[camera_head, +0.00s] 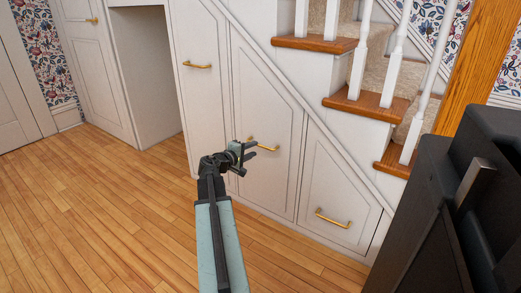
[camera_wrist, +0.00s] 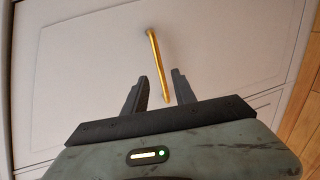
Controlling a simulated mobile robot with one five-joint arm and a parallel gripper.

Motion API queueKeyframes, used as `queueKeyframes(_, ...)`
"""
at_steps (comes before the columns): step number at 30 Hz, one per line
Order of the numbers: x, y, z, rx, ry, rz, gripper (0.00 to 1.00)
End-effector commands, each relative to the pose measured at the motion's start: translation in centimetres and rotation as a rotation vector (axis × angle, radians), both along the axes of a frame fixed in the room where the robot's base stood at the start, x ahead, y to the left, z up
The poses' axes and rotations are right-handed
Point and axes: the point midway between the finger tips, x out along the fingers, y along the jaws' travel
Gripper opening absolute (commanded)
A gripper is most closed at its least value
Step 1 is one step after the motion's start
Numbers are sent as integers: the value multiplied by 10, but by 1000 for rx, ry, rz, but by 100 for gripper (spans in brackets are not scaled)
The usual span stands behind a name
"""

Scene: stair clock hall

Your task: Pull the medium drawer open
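The medium drawer (camera_head: 263,112) is the middle white slanted-top panel under the stairs, and its front looks shut. Its brass bar handle (camera_head: 268,146) is partly hidden by my gripper (camera_head: 256,150). In the wrist view the handle (camera_wrist: 154,55) runs lengthwise, and its near end lies between the two dark fingers of my gripper (camera_wrist: 159,88). The fingers are open with a gap on both sides of the bar. I cannot tell how deep the handle sits between them.
A taller panel with a brass handle (camera_head: 196,65) is to the left, and a smaller one with a handle (camera_head: 333,219) to the right. An open recess (camera_head: 147,75) lies further left. Wooden stair treads (camera_head: 365,103) rise above. The plank floor (camera_head: 110,215) is clear.

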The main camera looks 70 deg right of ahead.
Motion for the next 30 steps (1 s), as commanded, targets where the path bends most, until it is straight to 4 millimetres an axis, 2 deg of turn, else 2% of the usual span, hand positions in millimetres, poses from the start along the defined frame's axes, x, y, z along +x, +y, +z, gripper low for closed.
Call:
queueKeyframes(9,-13,-55,-14,1,0,-1,32)
queueKeyframes(13,-16,-64,-15,1,-1,0,32)
queueKeyframes(19,-16,-63,-14,1,-1,1,32)
queueKeyframes(22,-16,-63,-14,1,-1,1,5)
queueKeyframes(23,-16,-63,-14,1,-1,1,0)
queueKeyframes(30,-15,-63,-14,1,-1,2,0)
